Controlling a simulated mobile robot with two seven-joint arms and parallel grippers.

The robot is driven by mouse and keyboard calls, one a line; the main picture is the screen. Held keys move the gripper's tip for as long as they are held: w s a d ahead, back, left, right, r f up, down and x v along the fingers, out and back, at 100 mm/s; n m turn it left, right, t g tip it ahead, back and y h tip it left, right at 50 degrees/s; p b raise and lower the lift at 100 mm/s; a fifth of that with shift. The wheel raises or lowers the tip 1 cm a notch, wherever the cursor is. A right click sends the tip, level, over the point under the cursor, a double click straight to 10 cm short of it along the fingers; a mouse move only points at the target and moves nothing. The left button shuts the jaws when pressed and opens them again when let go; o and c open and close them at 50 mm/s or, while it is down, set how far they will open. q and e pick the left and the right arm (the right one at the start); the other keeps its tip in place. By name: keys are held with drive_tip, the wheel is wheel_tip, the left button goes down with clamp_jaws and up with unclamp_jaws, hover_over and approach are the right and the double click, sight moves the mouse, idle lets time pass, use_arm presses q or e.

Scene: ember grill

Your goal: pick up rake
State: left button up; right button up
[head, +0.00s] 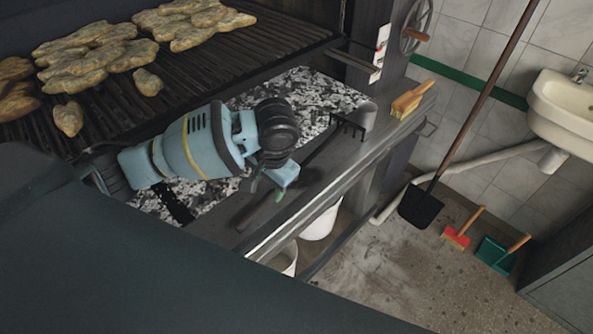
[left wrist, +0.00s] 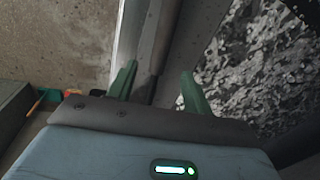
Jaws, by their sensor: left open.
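The rake (head: 346,126) is black. Its toothed head lies toward the far end of the grey metal ledge, and its thin handle runs back toward the lower left, partly hidden behind my left gripper. My left gripper (head: 279,196) is above the near part of the handle, with its jaws low over the ledge. In the left wrist view the two green fingers (left wrist: 158,88) stand apart, with the ledge and a dark shape between them. I cannot tell whether that shape is the handle or whether the fingers touch it. My right gripper is not in view.
A grill (head: 215,62) with several pieces of meat is at the upper left. Coal (head: 310,88) fills the bed beside the ledge. A wooden-handled brush (head: 411,100) lies at the ledge's far end. White buckets (head: 322,222) stand below. A shovel (head: 421,206) leans at right.

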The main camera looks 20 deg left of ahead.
sight(268, 197)
use_arm(q)
drive_tip(key=shift+w+a+f, duration=0.15)
drive_tip(key=shift+a+f, duration=0.05)
drive_tip(key=shift+f, duration=0.9)
drive_tip(key=shift+w+a+f, duration=0.15)
drive_tip(key=shift+f, duration=0.9)
drive_tip(key=shift+w+a+f, duration=0.15)
drive_tip(key=shift+a+f, duration=0.05)
drive_tip(key=shift+f, duration=0.9)
clamp_jaws()
